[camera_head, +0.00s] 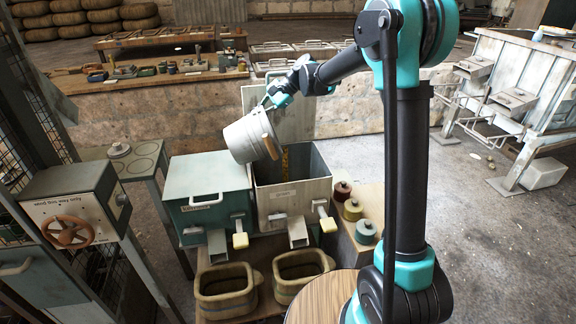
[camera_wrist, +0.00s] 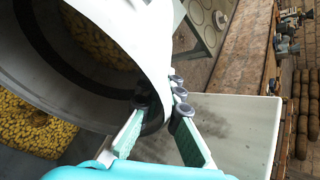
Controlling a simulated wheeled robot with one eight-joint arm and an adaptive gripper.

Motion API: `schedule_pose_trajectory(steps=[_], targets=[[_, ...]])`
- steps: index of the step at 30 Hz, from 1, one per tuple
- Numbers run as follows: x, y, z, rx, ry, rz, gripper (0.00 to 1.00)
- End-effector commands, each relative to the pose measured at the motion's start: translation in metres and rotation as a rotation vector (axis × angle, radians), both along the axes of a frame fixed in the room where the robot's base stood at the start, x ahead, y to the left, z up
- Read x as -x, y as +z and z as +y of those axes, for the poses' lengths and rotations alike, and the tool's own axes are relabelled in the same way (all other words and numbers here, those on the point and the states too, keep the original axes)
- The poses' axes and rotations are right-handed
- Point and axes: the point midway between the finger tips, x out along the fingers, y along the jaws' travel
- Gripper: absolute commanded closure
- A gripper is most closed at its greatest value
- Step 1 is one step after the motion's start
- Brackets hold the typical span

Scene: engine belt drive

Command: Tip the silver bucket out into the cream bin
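The silver bucket (camera_head: 243,138) is tilted above the left side of the cream bin (camera_head: 288,197), its mouth towards the lower right. In the wrist view, yellow pieces show inside the bucket (camera_wrist: 153,40). The cream bin's lid (camera_head: 270,112) stands up at the back. Yellow pieces (camera_wrist: 28,125) also lie in the bin below. My gripper (camera_head: 268,101) is at the bucket's upper edge. In the wrist view, the fingers (camera_wrist: 160,113) straddle the bucket's rim wall and appear shut on it. The bucket's underside is hidden.
A green bin (camera_head: 208,192) with its lid down stands left of the cream bin. Small lidded pots (camera_head: 352,209) stand to the right. Two open tubs (camera_head: 226,290) sit in front. A cabinet with a brown wheel (camera_head: 68,232) and a small round-plated table (camera_head: 133,162) stand left.

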Motion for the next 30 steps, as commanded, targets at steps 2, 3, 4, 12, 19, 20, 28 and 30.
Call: schedule_pose_trajectory(steps=[2,3,4,12,19,20,28,30], targets=[[-0.0005,-0.0003,-0.0009,-0.008,-0.001,0.003,1.00],[-0.0004,-0.0001,-0.0008,-0.008,-0.001,0.003,1.00],[-0.0003,-0.0001,-0.0005,-0.008,-0.001,0.003,1.00],[-0.0007,-0.0010,-0.0017,-0.016,0.000,0.005,1.00],[-0.0010,-0.0017,-0.0027,-0.024,-0.001,0.007,1.00],[-0.0012,-0.0018,-0.0032,-0.027,-0.002,0.008,1.00],[-0.0013,-0.0021,-0.0046,-0.034,0.000,0.010,1.00],[-0.0016,-0.0023,-0.0053,-0.037,-0.001,0.011,1.00]])
